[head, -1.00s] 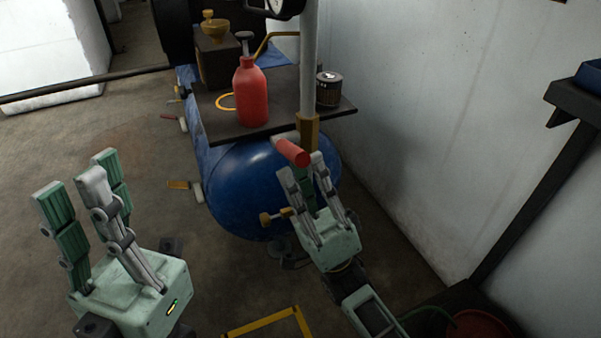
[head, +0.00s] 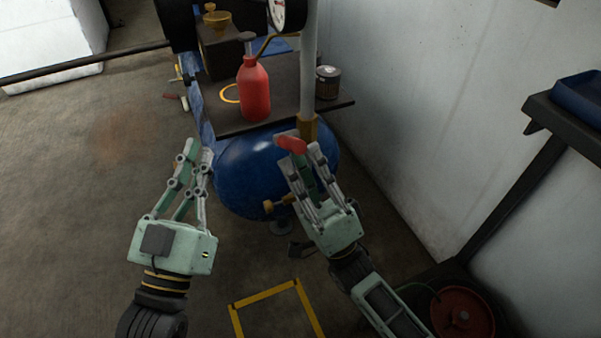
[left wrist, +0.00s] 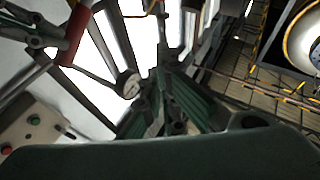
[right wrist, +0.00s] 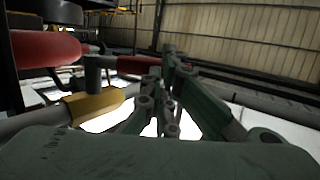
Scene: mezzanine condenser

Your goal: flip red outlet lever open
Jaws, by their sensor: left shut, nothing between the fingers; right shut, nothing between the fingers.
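The red outlet lever (head: 291,144) sits at the front end of the blue tank (head: 262,160), just below the foot of the upright pipe. My right gripper (head: 304,160) is shut and empty, its fingertips close beside and below the lever; I cannot tell whether they touch. My left gripper (head: 198,150) is shut and empty, pointing up at the left of the tank, apart from the lever. A red bar (left wrist: 75,32) shows in the left wrist view.
A dark shelf (head: 225,122) over the tank holds a red bottle (head: 254,90) and a dark can (head: 328,83). A brass valve knob (head: 268,206) sticks out below. A wall and black shelf stand at right.

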